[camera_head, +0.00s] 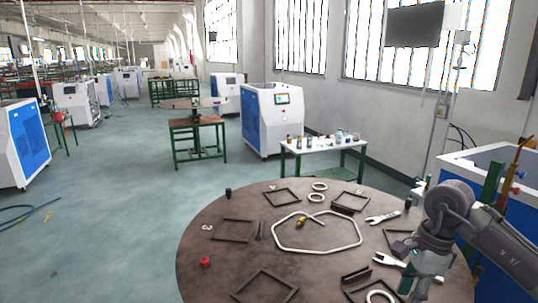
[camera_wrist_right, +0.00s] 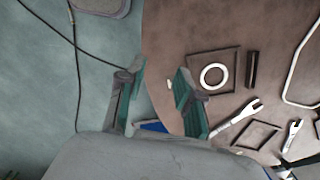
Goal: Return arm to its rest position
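My right arm comes in from the right in the head view. Its gripper (camera_head: 418,287) is low over the right edge of the round brown table (camera_head: 210,269). In the wrist view the two green-padded fingers of my right gripper (camera_wrist_right: 158,88) stand apart with nothing between them. The table edge and the floor show beneath the fingers. My left arm and gripper are not in view.
The table carries dark square frames (camera_head: 233,230), white rings (camera_head: 319,186), wrenches (camera_head: 383,217), a bent white tube (camera_head: 316,248) and a red part (camera_head: 205,262). A blue-and-white machine (camera_head: 471,166) stands close behind my right arm. The floor on the left is mostly clear.

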